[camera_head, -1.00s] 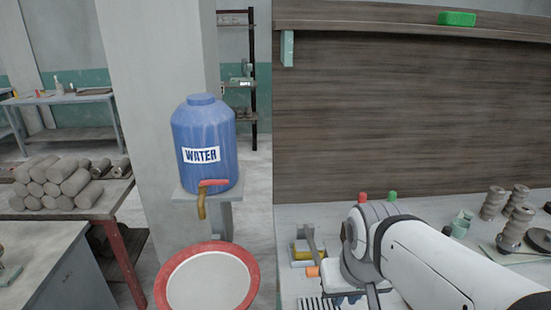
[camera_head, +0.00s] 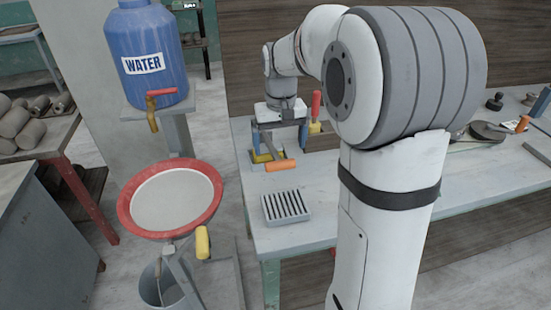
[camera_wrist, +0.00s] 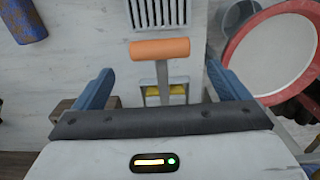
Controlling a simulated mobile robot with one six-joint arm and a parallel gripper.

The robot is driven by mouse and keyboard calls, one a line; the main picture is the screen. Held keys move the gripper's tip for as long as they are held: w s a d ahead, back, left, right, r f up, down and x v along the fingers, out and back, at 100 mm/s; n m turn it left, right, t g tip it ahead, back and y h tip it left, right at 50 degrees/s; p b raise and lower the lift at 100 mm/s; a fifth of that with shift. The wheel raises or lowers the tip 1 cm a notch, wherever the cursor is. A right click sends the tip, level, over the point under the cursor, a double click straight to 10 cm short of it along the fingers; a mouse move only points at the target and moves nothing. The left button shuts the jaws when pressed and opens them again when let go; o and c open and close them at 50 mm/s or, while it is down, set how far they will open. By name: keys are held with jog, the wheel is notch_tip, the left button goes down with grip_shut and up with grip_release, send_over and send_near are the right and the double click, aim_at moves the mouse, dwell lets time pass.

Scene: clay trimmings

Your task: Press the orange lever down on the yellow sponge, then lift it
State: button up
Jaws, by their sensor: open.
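The orange lever handle (camera_head: 280,166) sits at the bench's left end in the head view. In the wrist view the orange handle (camera_wrist: 160,49) lies crosswise beyond the fingertips, centred between them, on a grey lever arm. The yellow sponge (camera_wrist: 165,90) shows as a strip beneath the lever arm, partly hidden by it. The sponge (camera_head: 264,157) also shows in the head view beside the handle. My gripper (camera_head: 279,146) points down over the lever mechanism, blue fingers spread. In the wrist view the open gripper (camera_wrist: 159,69) holds nothing; whether it touches the lever cannot be told.
A slotted grey block (camera_head: 286,206) lies near the bench's front edge. An upright red handle (camera_head: 316,104) stands close to my gripper's right. A red-rimmed basin (camera_head: 172,199) stands left of the bench, below the blue water tank (camera_head: 150,55).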

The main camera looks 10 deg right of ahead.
aim_at(280, 160)
notch_tip(280, 160, down, 6)
jog(key=shift+r, duration=0.15)
jog(key=shift+c, duration=0.5)
